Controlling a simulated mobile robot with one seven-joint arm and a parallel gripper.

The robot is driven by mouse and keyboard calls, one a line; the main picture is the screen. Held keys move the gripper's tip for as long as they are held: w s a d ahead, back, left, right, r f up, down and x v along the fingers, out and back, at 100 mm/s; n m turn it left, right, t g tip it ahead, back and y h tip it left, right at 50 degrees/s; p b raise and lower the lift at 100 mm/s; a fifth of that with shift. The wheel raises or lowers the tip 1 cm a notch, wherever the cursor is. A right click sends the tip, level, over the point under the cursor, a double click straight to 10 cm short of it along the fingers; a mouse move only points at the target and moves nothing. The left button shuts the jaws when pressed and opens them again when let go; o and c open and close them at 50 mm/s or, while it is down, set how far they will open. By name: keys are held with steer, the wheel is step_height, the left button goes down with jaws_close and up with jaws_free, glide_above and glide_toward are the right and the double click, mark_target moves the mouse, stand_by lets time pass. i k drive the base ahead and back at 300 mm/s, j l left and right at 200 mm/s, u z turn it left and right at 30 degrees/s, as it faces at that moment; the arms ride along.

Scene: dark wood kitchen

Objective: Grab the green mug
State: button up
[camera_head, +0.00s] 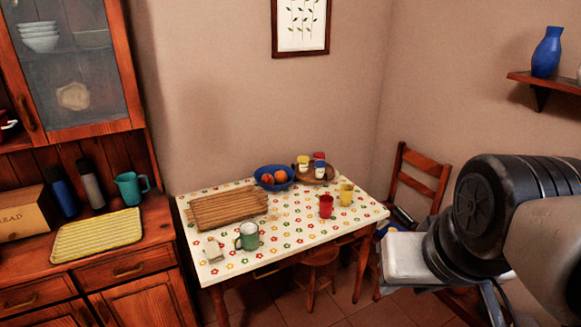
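A green mug (249,237) stands upright on the flower-patterned table (285,232), near its front left part. Its handle points to the left. My arm fills the right side of the view, to the right of the table and well apart from both mugs. The fingers of my gripper are not visible.
Close to the green mug lies a small pale object (212,249). A wooden board (228,209) lies behind it. A red cup (326,206) and yellow cup (346,194) stand to the right. A blue fruit bowl (273,177) is at the back. A chair (421,178) stands right.

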mark_target(249, 231)
steer(key=i+j+u, duration=0.3)
steer(key=i, duration=0.2)
steer(key=i+j+u, duration=0.35)
steer(key=i, duration=0.2)
steer(key=i+u, duration=0.3)
steer(key=i, duration=0.2)
